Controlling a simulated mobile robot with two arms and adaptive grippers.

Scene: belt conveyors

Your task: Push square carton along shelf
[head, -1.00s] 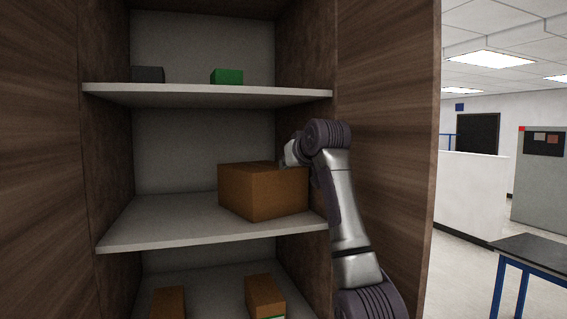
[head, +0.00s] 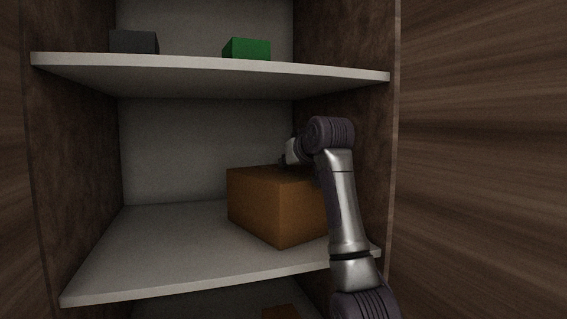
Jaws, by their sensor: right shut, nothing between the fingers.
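The square carton (head: 276,205) is a brown box on the right half of the middle shelf (head: 165,255), turned with one corner toward me. My right arm reaches in from the lower right, in front of the carton's right end, and hides part of it. My right gripper (head: 284,159) is shut and empty, at the carton's rear top edge. The carton hides part of the fingers, and I cannot tell whether they touch it. My left gripper is not in view.
The upper shelf (head: 190,72) holds a dark box (head: 134,42) and a green box (head: 247,49). The cabinet's right wall (head: 372,170) is close beside my arm. The left half of the middle shelf is clear. A brown box (head: 281,312) shows below.

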